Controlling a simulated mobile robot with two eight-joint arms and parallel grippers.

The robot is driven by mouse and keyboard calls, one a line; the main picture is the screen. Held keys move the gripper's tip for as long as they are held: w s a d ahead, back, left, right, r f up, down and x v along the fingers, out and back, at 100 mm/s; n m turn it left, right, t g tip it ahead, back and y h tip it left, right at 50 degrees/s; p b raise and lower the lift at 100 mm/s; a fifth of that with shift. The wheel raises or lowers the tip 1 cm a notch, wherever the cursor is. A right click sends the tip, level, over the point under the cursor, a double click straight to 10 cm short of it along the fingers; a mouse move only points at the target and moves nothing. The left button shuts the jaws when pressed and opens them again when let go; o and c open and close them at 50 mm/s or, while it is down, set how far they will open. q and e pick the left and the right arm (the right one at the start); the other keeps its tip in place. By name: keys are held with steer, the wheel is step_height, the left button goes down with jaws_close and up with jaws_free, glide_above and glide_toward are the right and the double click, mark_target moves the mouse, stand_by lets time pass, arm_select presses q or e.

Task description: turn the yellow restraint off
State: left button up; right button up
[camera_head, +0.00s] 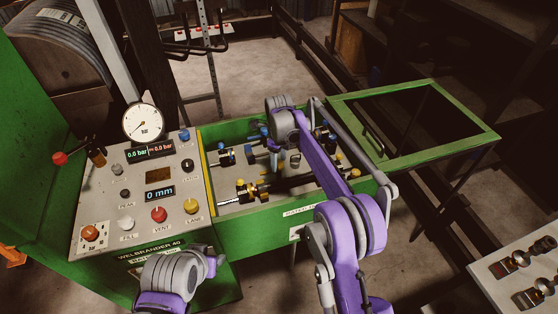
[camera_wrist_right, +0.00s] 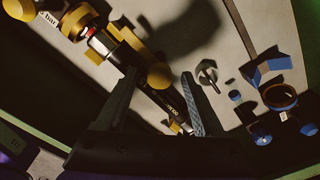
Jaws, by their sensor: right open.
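Yellow restraint hardware (camera_head: 247,191) lies in the front of the green trough. I cannot tell which yellow part is the restraint's handle. Contact cannot be told. In the head view its fingers are hidden behind my right wrist. My left arm shows at the bottom, its gripper out of sight.
A control panel (camera_head: 115,205) with a dial gauge (camera_head: 143,123), displays and coloured knobs stands at left. The trough (camera_head: 255,220) also holds blue-knobbed fittings. An open green-framed lid (camera_head: 480,140) is at right. A side bench (camera_head: 490,275) with fittings stands at lower right.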

mark_target(279, 163)
step_height(279, 163, up, 11)
steer(key=p, duration=0.1)
stand_by(0.3)
steer(key=shift+d, duration=0.1)
steer(key=s+d+r+n+t, duration=0.1)
steer(key=s+d+r+n, duration=0.3)
steer(key=s+d+n, duration=0.25)
steer(key=s+d+r+n+t, duration=0.2)
steer(key=s+d+r+n, duration=0.1)
steer(key=s+d+n, duration=0.4)
steer(key=s+d+f+n+t, duration=0.1)
steer(key=s+d+f+n, duration=0.1)
steer(key=s, duration=0.5)
steer(key=s+d+f+n+t, duration=0.1)
steer(key=s+d+f+n, duration=0.2)
steer(key=s, duration=0.5)
steer(key=s+d+f+n, duration=0.2)
steer(key=s+f+n, duration=0.2)
steer(key=s, duration=0.3)
steer(key=shift+s+d+f+t, duration=0.15)
steer(key=shift+s+f+t, duration=0.2)
steer(key=shift+f, duration=0.25)
